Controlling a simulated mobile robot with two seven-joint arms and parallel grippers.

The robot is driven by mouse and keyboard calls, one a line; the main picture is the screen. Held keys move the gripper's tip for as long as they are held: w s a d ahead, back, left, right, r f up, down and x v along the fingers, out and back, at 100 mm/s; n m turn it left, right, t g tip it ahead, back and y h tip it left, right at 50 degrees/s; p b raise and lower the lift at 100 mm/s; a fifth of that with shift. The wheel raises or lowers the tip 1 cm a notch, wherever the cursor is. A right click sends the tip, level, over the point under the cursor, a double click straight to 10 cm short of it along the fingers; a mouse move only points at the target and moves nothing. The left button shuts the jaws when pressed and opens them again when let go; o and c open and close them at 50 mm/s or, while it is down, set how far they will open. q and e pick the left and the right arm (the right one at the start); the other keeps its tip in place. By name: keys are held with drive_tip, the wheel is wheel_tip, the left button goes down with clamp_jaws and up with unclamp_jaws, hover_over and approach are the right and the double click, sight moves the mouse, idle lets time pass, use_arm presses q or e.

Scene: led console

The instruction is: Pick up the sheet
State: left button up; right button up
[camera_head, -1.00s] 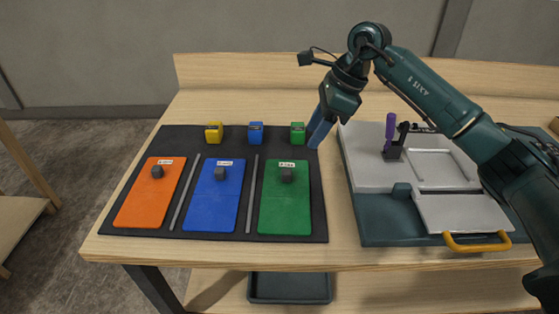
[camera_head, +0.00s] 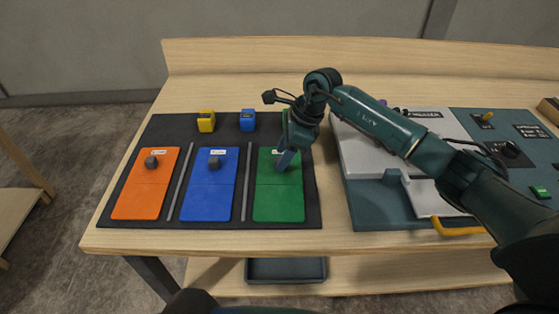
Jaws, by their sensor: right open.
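Three flat sheets lie side by side on a black mat (camera_head: 150,219): an orange sheet (camera_head: 139,196), a blue sheet (camera_head: 207,198) and a green sheet (camera_head: 278,205). A dark grey knob stands on the orange one (camera_head: 151,162) and on the blue one (camera_head: 215,163). My right gripper (camera_head: 285,161) is open and points down over the upper part of the green sheet. It hides the knob there, so I cannot tell whether the fingers are around it or touching it. My left gripper is not in view.
A yellow block (camera_head: 206,121) and a blue block (camera_head: 247,120) stand behind the sheets; a green block (camera_head: 285,116) is mostly hidden by my gripper. Thin grey bars separate the sheets. A console (camera_head: 380,205) with a yellow handle (camera_head: 455,229) lies to the right, under my right arm.

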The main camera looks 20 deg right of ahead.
drive_tip(key=shift+w+a+f, duration=0.1)
drive_tip(key=shift+a+f, duration=0.1)
drive_tip(key=shift+f, duration=0.4)
drive_tip(key=shift+c, duration=0.6)
clamp_jaws()
